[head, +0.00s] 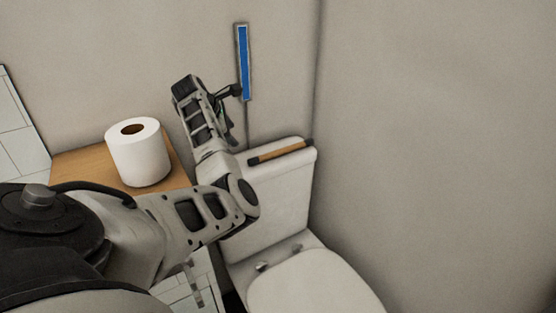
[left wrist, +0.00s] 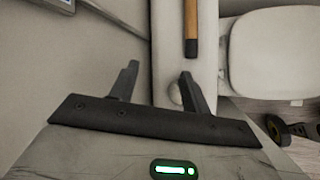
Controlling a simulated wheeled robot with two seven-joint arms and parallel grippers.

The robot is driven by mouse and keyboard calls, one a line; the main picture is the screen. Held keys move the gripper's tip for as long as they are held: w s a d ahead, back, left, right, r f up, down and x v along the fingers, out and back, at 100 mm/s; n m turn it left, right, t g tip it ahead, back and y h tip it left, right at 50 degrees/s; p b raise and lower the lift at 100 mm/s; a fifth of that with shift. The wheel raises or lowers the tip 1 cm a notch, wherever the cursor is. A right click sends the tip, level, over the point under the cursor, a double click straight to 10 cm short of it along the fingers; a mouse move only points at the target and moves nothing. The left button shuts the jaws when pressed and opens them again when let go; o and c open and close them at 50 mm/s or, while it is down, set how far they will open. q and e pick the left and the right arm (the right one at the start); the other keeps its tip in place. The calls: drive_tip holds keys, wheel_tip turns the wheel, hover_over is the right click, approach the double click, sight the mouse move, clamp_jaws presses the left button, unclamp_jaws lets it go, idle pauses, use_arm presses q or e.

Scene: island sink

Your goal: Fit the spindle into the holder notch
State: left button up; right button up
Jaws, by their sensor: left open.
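The spindle (head: 281,151) is a wooden rod with dark ends, lying across the top of the white toilet tank. It also shows in the left wrist view (left wrist: 191,28), partly cut off at the top edge. A blue panel in a grey metal frame (head: 243,62) is on the back wall, possibly the holder; no notch can be made out. My left gripper (head: 231,98) is in front of the wall, just below and left of the panel, apart from the spindle. In the left wrist view its two fingers (left wrist: 158,78) are spread with nothing between them. My right gripper is not in view.
A white paper roll (head: 139,153) stands on a wooden shelf top (head: 75,170) left of my left arm. The toilet tank (head: 285,193) and lid (head: 315,292) are below. A bare wall (head: 440,130) closes off the right side.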

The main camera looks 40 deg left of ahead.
use_arm(q)
drive_tip(key=w+d+r+n+t+h+b, duration=0.1)
drive_tip(key=w+d+r+n+t+h, duration=0.1)
drive_tip(key=d+n+h, duration=0.15)
drive_tip(key=b, duration=0.1)
approach(278, 150)
drive_tip(key=shift+n+h, duration=0.25)
drive_tip(key=shift+n, duration=0.1)
drive_tip(key=x, duration=0.4)
drive_tip(key=shift+w+a, duration=0.1)
drive_tip(key=shift+a, duration=0.1)
drive_tip(key=b+x, duration=0.2)
drive_tip(key=x, duration=0.2)
drive_tip(key=shift+w+f+b, duration=0.1)
drive_tip(key=shift+f+b, duration=0.15)
drive_tip(key=shift+b, duration=0.1)
drive_tip(key=shift+w+d+f, duration=0.1)
drive_tip(key=shift+w+f, duration=0.1)
drive_tip(key=shift+w, duration=0.1)
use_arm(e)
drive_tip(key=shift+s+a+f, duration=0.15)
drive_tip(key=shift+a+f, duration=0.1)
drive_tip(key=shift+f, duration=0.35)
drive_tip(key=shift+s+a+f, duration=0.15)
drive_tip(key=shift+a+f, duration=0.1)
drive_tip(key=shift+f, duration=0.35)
use_arm(q)
drive_tip(key=shift+r, duration=0.1)
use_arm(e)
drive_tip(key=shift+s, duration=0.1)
